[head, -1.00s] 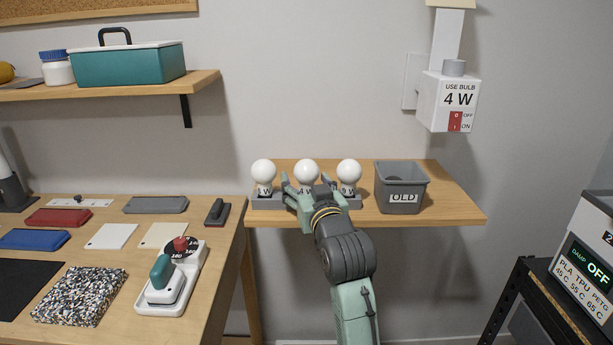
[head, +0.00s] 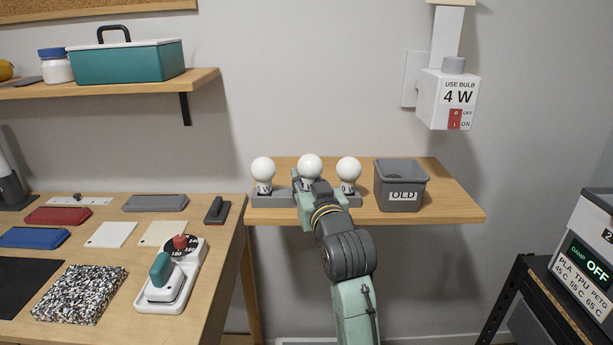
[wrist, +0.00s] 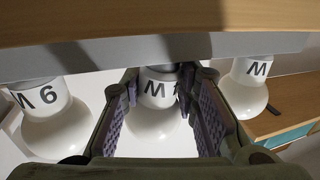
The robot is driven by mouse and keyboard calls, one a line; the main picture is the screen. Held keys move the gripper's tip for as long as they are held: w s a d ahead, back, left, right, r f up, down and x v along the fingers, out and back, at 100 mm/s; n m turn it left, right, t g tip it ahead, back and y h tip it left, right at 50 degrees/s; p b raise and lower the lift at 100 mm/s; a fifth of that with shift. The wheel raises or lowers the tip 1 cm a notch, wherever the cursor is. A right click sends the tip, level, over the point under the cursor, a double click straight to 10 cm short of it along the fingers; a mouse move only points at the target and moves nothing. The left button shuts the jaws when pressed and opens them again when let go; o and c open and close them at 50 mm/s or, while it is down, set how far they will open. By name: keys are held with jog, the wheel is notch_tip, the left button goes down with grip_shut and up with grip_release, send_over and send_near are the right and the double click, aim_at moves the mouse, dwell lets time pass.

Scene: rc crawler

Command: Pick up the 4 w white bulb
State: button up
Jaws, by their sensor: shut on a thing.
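The 4 W white bulb (head: 309,166) is the middle one of three round white bulbs at the grey holder (head: 268,201) on the small wall shelf. My gripper (head: 309,187) is shut on its labelled neck. In the wrist view, which is upside down, the bulb (wrist: 155,122) sits between both finger pads (wrist: 158,92), its label partly hidden. It stands upright and a little higher than the bulbs beside it. Whether its base is clear of the holder is hidden by my gripper. The left bulb (head: 263,169) and the 9 W right bulb (head: 348,170) stand in the holder.
A grey bin marked OLD (head: 401,187) stands right of the holder. A wall lamp box marked USE BULB 4 W (head: 448,99) hangs above right. A workbench (head: 215,262) with tools is at left, and a dryer (head: 583,262) is at right. The space above the bulbs is clear.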

aim_at(308, 171)
jog(key=shift+a+r, duration=0.1)
jog(key=shift+a+r, duration=0.1)
jog(key=shift+r, duration=0.65)
notch_tip(308, 171, up, 2)
jog(key=shift+b, duration=0.55)
jog(key=s+r+b, duration=0.1)
jog(key=s+b, duration=0.8)
jog(key=s, duration=0.7)
jog(key=shift+r, duration=0.15)
